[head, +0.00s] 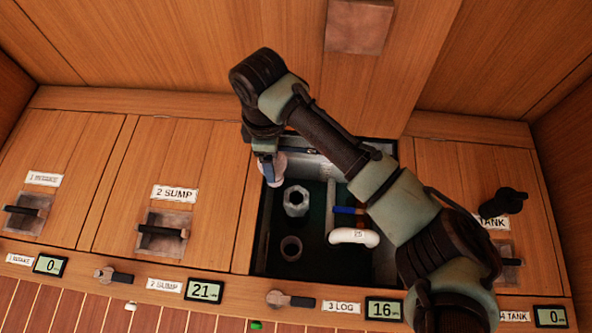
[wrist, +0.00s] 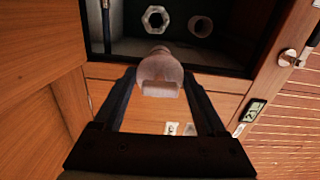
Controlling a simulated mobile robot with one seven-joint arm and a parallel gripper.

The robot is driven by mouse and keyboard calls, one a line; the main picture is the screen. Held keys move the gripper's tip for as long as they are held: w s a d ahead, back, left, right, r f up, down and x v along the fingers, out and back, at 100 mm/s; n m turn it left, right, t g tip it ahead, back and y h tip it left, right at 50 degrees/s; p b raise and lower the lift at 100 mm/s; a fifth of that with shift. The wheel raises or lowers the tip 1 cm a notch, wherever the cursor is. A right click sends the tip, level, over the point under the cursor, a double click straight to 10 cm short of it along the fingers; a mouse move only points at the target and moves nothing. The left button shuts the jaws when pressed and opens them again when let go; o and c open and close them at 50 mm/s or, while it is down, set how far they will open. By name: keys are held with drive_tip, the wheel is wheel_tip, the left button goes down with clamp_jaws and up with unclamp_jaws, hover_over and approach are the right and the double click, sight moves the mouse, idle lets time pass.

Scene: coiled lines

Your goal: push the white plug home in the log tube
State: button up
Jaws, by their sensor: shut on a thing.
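The white plug (head: 277,172) is held in my gripper (head: 266,158) at the upper left of the open 3 LOG compartment. In the wrist view the plug (wrist: 161,70) sits between the two dark fingers of my gripper (wrist: 160,88), its blocky end towards the camera. Inside the compartment a pale hexagonal fitting (head: 296,201) with a dark bore stands a little below and right of the plug. A round tube mouth (head: 291,248) lies below it. Both also show in the wrist view, the hexagonal fitting (wrist: 155,18) and the round mouth (wrist: 200,26). The plug is apart from both in the head view. I cannot tell which is the log tube.
A white rounded piece with a label (head: 354,237) lies at the compartment's right, by a blue part (head: 344,210). Closed wooden lids flank the opening, including the 2 SUMP lid (head: 195,150). A black knob (head: 503,202) stands at right. The front ledge carries levers and displays (head: 384,309).

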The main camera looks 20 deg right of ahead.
drive_tip(key=d+f+n+b, duration=0.2)
drive_tip(key=f+n+b, duration=0.2)
drive_tip(key=f, duration=0.3)
drive_tip(key=d+f+n+b, duration=0.3)
drive_tip(key=f+n+b, duration=0.2)
drive_tip(key=f+n, duration=0.2)
drive_tip(key=shift+f+n, duration=0.2)
drive_tip(key=shift+n, duration=0.1)
drive_tip(key=shift+r+p, duration=0.1)
drive_tip(key=shift+p, duration=1.1)
idle(1.3)
drive_tip(key=shift+f+b, duration=2.35)
drive_tip(key=shift+f, duration=1.8)
